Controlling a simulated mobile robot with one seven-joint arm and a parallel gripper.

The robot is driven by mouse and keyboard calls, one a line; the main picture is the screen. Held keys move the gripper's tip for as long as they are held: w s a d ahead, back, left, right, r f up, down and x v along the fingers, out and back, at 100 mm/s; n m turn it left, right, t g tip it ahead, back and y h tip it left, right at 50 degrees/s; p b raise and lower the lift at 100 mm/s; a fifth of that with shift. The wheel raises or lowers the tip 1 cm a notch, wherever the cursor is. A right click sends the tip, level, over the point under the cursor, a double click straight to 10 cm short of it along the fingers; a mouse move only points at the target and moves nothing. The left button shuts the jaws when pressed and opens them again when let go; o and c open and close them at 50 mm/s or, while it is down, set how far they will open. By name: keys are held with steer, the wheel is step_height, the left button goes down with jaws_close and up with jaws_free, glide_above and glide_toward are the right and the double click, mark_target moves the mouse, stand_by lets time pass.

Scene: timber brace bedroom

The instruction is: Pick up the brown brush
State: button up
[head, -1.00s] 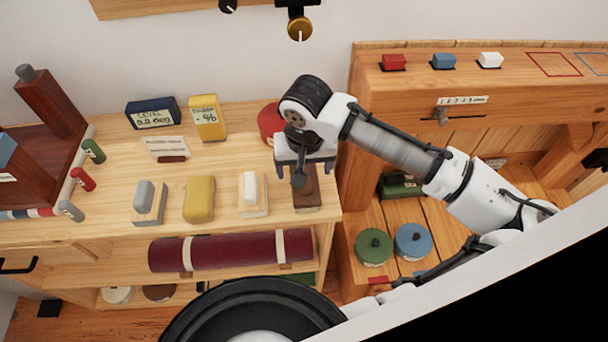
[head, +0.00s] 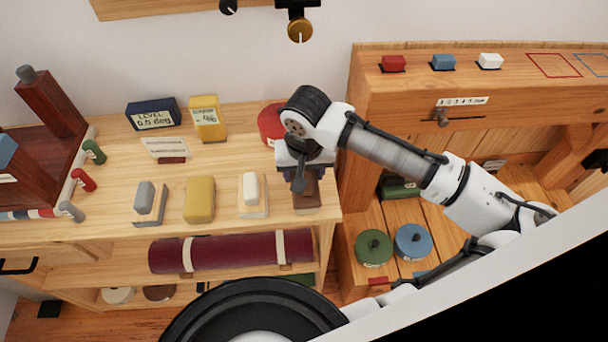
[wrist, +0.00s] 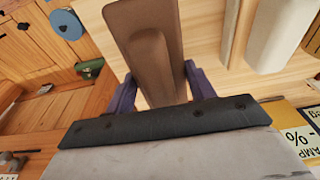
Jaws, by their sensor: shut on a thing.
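The brown brush (head: 306,200) is at the right end of the wooden bench top, partly hidden under my gripper in the head view. In the wrist view the brush (wrist: 150,45) shows as a long brown block with a raised grip. My gripper (head: 299,183) is above it, and the wrist view shows its purple fingers (wrist: 160,90) on either side of the grip, shut on it. Whether the brush is clear of the bench top cannot be told.
To the left stand a white-topped block (head: 252,195), a yellow block (head: 199,199) and a grey-topped block (head: 150,203). A red round tin (head: 270,124) is just behind my gripper. A higher wooden cabinet (head: 480,95) rises to the right.

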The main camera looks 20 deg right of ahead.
steer(key=shift+r, duration=0.1)
step_height(320, 180, up, 20)
steer(key=shift+b, duration=0.35)
steer(key=o, duration=0.4)
steer(key=shift+c, duration=1.1)
steer(key=shift+f, duration=0.2)
